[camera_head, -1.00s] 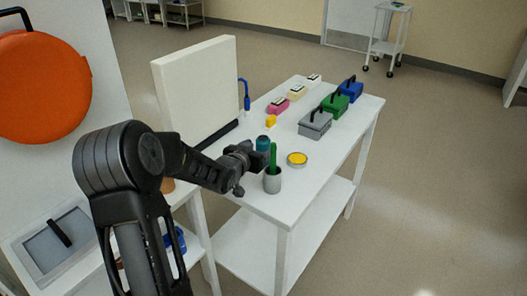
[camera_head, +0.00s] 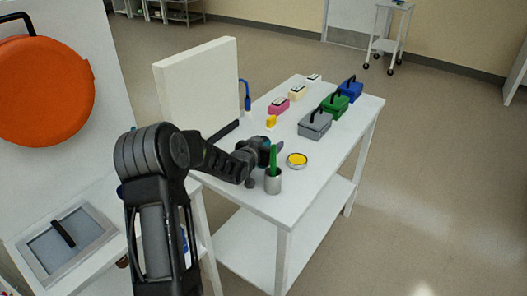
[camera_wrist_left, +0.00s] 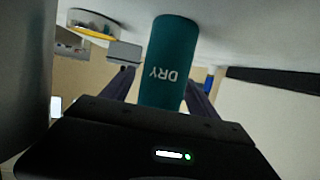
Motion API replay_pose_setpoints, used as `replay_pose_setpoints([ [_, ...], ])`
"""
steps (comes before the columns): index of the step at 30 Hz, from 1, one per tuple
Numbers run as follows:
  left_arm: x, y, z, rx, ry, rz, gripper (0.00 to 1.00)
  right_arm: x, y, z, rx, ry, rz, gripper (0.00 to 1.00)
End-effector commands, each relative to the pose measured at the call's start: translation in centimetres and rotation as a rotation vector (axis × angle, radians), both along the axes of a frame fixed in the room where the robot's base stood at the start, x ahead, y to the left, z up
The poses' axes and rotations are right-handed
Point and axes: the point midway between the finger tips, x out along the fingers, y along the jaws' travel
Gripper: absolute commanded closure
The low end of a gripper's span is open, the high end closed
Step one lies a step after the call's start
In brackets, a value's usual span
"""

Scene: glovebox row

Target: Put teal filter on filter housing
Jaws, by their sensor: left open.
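The teal filter (camera_wrist_left: 168,62) is a cylinder marked DRY. In the left wrist view it stands between the two fingers of my open left gripper (camera_wrist_left: 160,92), with a gap visible on its left side. In the head view my left gripper (camera_head: 264,150) is at the near end of the white table and hides most of the filter. I cannot tell whether the fingers touch it. No part is clearly recognisable as the filter housing. My right gripper is not in view.
A grey cup (camera_head: 272,182) with a green stick stands close in front of the gripper. A round yellow-topped dish (camera_head: 297,160) lies to its right. Grey (camera_head: 315,125), green (camera_head: 335,105) and blue (camera_head: 350,90) boxes line the right side. A white upright panel (camera_head: 198,90) stands behind left.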

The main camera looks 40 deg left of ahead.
Motion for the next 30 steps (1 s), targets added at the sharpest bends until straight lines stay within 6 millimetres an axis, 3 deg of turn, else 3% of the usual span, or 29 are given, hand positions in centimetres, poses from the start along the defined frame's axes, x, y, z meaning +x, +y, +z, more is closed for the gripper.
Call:
replay_pose_setpoints([
  [15, -0.02, -0.03, 0.04, 0.0, -0.001, 0.0, 0.31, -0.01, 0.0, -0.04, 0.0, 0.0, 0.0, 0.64],
  [30, -0.03, -0.03, 0.04, 0.0, -0.001, 0.0, 0.72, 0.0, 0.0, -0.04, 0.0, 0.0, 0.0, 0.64],
])
